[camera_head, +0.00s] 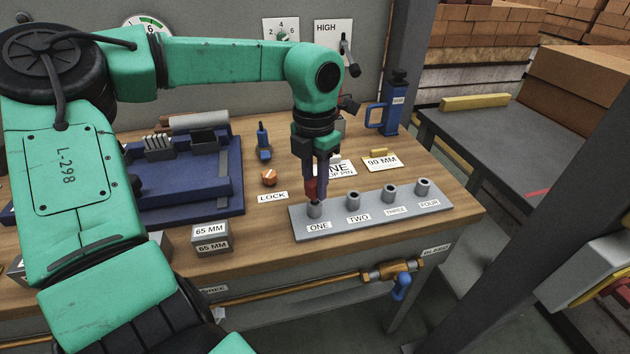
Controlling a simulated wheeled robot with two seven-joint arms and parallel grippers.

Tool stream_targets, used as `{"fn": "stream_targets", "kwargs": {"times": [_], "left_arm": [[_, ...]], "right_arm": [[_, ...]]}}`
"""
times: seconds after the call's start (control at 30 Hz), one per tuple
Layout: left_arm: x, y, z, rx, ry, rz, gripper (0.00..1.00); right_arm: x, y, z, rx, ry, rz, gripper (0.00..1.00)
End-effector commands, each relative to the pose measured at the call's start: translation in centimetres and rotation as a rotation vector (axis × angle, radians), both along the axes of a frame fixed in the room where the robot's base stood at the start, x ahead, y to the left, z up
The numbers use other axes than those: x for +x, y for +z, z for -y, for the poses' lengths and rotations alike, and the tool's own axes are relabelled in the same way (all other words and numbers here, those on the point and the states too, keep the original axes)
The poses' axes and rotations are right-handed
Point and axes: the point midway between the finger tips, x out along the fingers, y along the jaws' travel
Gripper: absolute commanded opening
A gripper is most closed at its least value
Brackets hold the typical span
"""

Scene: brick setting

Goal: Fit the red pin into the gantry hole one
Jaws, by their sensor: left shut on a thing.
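My left gripper (316,180) points down over the right part of the wooden bench. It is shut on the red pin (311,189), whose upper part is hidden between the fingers. The pin is upright, and its lower end is at the top of the post marked ONE (315,210). I cannot tell whether its tip is inside the hole or just above it. The post stands at the left end of a grey gantry plate (337,229), with posts marked TWO (353,203), THREE (389,193) and FOUR (423,187) to its right. My right gripper is not in view.
A blue fixture (225,165) lies left of the gripper, with an orange knob (268,177) beside it. A dark post stands at right.

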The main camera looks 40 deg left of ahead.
Motion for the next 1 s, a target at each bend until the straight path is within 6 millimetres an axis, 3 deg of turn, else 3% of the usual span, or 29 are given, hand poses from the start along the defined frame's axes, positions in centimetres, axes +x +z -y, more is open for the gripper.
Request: {"fn": "stream_targets", "kwargs": {"times": [0.6,0.63,0.7,0.93,1.0], "left_arm": [[0.0,-2.0,0.0,0.000,0.000,-0.001,0.00],[0.0,-1.9,0.0,0.000,0.000,0.000,0.43],[0.0,-1.8,0.0,0.000,0.000,-0.001,0.67],[0.0,-1.8,0.0,0.000,0.000,-0.001,0.67],[0.0,-1.8,0.0,0.000,0.000,-0.001,0.92]], "right_arm": [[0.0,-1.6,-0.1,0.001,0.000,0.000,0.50],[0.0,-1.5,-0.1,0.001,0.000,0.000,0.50],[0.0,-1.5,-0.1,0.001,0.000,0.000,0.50],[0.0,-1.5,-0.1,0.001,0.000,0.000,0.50],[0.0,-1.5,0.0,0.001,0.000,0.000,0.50]]}}
